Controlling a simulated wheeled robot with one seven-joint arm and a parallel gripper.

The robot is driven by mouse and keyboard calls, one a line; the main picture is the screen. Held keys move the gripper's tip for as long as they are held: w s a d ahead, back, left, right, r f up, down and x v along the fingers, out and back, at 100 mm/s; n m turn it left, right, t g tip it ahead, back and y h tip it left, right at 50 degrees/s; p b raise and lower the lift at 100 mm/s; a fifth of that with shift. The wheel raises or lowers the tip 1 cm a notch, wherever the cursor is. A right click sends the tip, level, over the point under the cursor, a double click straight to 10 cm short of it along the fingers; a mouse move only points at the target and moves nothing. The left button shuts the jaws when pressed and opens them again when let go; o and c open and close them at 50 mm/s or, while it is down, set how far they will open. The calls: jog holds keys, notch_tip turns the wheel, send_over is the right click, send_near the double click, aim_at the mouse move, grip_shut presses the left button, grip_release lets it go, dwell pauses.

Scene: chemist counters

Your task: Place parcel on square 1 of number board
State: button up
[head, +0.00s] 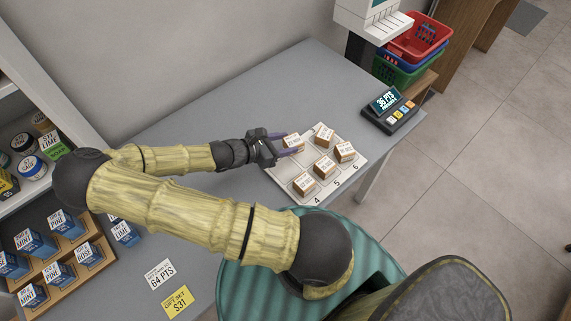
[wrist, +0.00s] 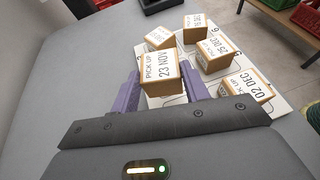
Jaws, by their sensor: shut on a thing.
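My gripper (head: 289,145) is shut on a small brown-and-white parcel (head: 294,141). In the wrist view the held parcel (wrist: 160,73) reads "PICK UP 23 NOV" and sits between the two purple fingers. It is over the left part of the white number board (head: 283,179); I cannot tell whether it touches it. Several other parcels are on the board: one at the far side (head: 324,136), one at the right (head: 345,152), one in the middle (head: 324,167) and one near the front (head: 304,184). Numbers 4, 5 and 6 show along the right edge; square 1's number is not readable.
A dark card terminal (head: 389,109) stands right of the board, with stacked baskets (head: 416,40) beyond. Blue boxes stand in a wooden tray (head: 70,276) at lower left. A white card (head: 160,274) and a yellow card (head: 178,301) lie near the front. The grey counter (head: 215,110) behind my arm is clear.

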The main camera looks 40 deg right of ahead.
jog(key=w+a+n+t+p, duration=0.1)
jog(key=a+t, duration=0.1)
jog(key=w+a+f+n+t+p, duration=0.1)
jog(key=n+p, duration=0.1)
jog(key=w+a+f+n+t+p, duration=0.1)
jog(key=w+a+t, duration=0.1)
jog(key=shift+a+n+t, duration=0.3)
jog(key=shift+a+n, duration=0.05)
jog(key=shift+n, duration=0.05)
jog(key=w+a+n+t+y+p, duration=0.1)
jog(key=w+a+r+n+t+y+p, duration=0.1)
jog(key=w+n+t+p, duration=0.1)
jog(key=w+a+n+t+y+p, duration=0.1)
jog(key=a+t, duration=0.1)
jog(key=shift+w+r+n+p, duration=0.3)
jog(key=shift+n+p, duration=0.05)
jog(key=shift+n, duration=0.05)
jog(key=w+a+r+n+t+y+p, duration=0.2)
jog(key=w+a+r+n+y+p, duration=0.1)
jog(key=r+n+y, duration=0.2)
jog(key=w+a+r+n+t+y+p, duration=0.2)
jog(key=w+a+r+n+y+p, duration=0.2)
jog(key=r, duration=0.3)
jog(key=shift+a+r+n+t+y, duration=0.2)
jog(key=shift+r+n+t+y, duration=0.15)
jog(key=shift+y, duration=0.35)
jog(key=shift+w+f, duration=0.1)
